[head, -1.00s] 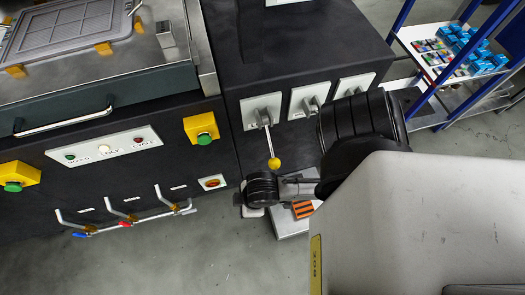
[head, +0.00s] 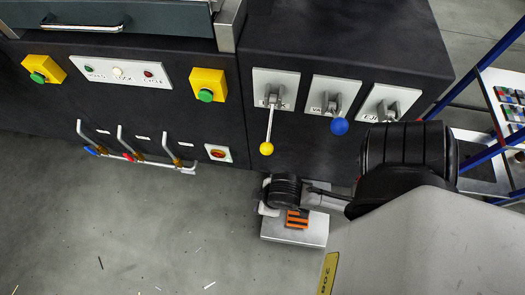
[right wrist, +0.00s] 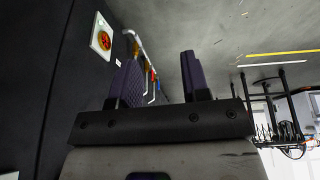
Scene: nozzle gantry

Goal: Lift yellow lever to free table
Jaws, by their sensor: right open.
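The yellow lever (head: 266,149) hangs down from a light plate on the dark cabinet front, its yellow ball at the lower end. My right arm comes in from the right in the head view, with its wrist below the ball and apart from it. My right gripper (right wrist: 158,62) shows in the right wrist view with its two dark fingers spread and nothing between them. Its fingertips cannot be made out in the head view. The lever cannot be made out in the right wrist view. My left gripper is not in view.
A blue-knobbed lever (head: 339,126) hangs right of the yellow one, beside a third lever plate (head: 390,103) partly hidden by my arm. Small handles (head: 128,145) stick out at left, below a yellow button box (head: 207,85). A blue-framed shelf (head: 485,70) stands right. Floor is open below.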

